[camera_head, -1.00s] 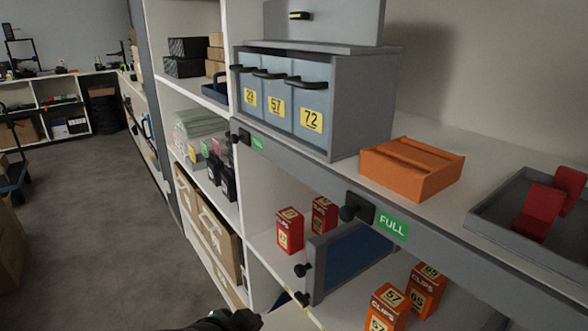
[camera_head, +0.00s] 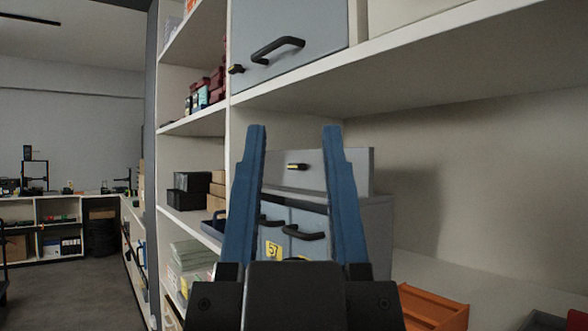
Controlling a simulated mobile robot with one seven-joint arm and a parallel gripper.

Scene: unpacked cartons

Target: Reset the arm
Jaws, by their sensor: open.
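My gripper (camera_head: 291,132) stands upright in the middle of the head view, its two blue fingers wide apart and pointing up. Nothing is between the fingertips. It is in front of the grey drawer cabinet (camera_head: 378,215) on the shelf and hides part of it. A drawer handle and a yellow 57 label (camera_head: 273,250) show between the fingers. I cannot tell the exact distance from the fingers to the cabinet.
A grey door (camera_head: 285,22) with a black handle is on the shelf above. An orange box (camera_head: 432,308) is at lower right. Dark boxes (camera_head: 191,191) stand on the left shelves. Open floor (camera_head: 95,285) lies at left.

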